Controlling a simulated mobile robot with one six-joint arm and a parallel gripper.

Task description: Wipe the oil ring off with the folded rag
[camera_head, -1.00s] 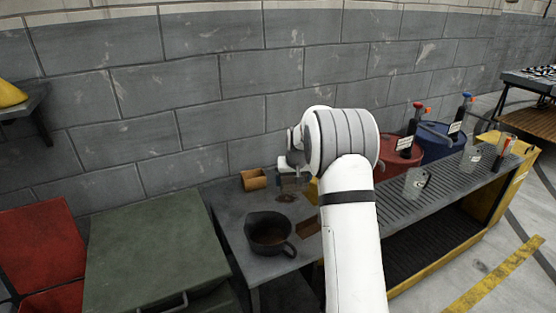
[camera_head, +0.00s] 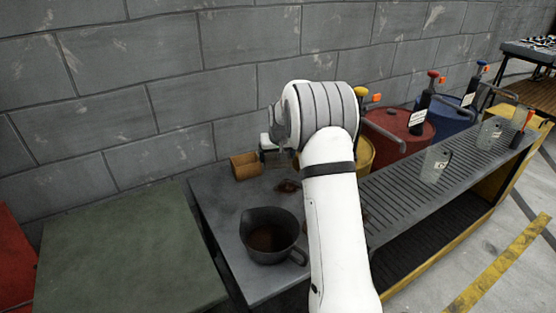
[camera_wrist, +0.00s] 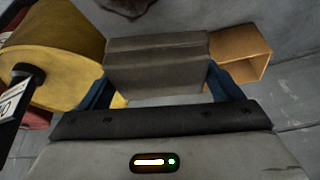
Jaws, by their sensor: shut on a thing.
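My gripper (camera_wrist: 160,82) is shut on the folded rag (camera_wrist: 157,66), a grey block-like bundle between two blue fingers in the wrist view. In the head view my arm hides most of the gripper, which is above the back of the grey bench, beside the small brown box. A dark reddish-brown oil mark (camera_head: 288,186) lies on the bench top, partly hidden by my arm. A dark patch (camera_wrist: 128,7) at the top edge of the wrist view may be the same mark. I cannot tell whether the rag touches the bench.
An open brown box (camera_head: 245,166) stands at the back of the bench (camera_head: 213,207). A dark jug (camera_head: 272,236) with brown liquid stands in front. Yellow (camera_wrist: 55,50), red (camera_head: 402,132) and blue (camera_head: 452,118) drums are to the right, behind a slatted rack (camera_head: 410,190).

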